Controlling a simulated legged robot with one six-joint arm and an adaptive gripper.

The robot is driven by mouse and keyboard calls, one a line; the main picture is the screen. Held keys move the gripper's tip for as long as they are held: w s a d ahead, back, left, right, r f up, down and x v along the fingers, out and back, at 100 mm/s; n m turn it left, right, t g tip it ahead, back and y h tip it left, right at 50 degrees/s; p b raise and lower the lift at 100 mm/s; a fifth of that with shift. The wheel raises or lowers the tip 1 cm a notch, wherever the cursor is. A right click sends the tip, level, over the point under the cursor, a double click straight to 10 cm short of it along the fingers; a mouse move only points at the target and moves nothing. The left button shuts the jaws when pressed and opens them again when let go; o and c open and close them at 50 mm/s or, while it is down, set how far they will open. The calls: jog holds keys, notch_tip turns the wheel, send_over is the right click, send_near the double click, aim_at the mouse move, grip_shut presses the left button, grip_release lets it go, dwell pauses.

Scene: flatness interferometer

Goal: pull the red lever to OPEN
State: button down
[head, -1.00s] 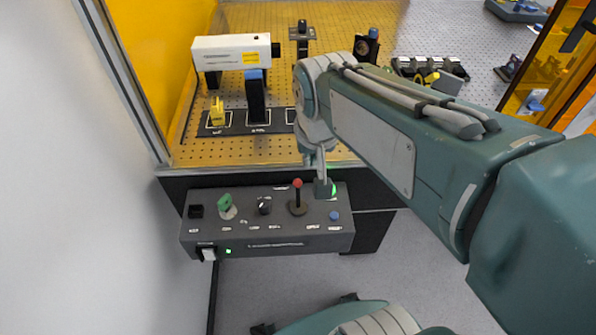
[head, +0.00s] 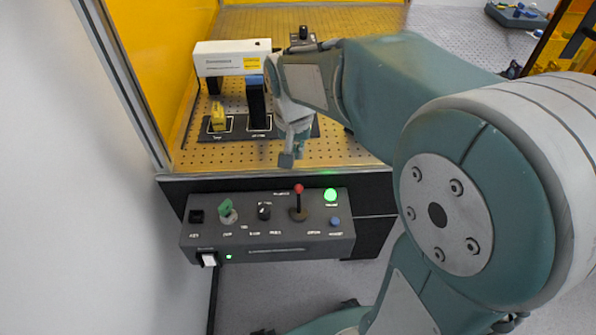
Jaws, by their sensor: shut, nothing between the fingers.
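The red lever (head: 299,200) stands on the right half of the grey control box. It has a red ball on a dark stem in a round base and looks about upright. The printed labels around it are too small to read. My gripper (head: 287,160) is shut and empty. In the picture it sits just above and slightly left of the lever's red ball, in front of the optical table's front edge, apart from the lever. A round green light (head: 331,195) glows to the right of the lever.
Behind stands the perforated table (head: 225,158) with a white laser unit (head: 225,62). A white wall is at left.

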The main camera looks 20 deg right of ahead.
aim_at(298, 177)
jog(key=f, duration=0.9)
jog(key=shift+w+d+f, duration=0.35)
jog(key=shift+w+f, duration=0.05)
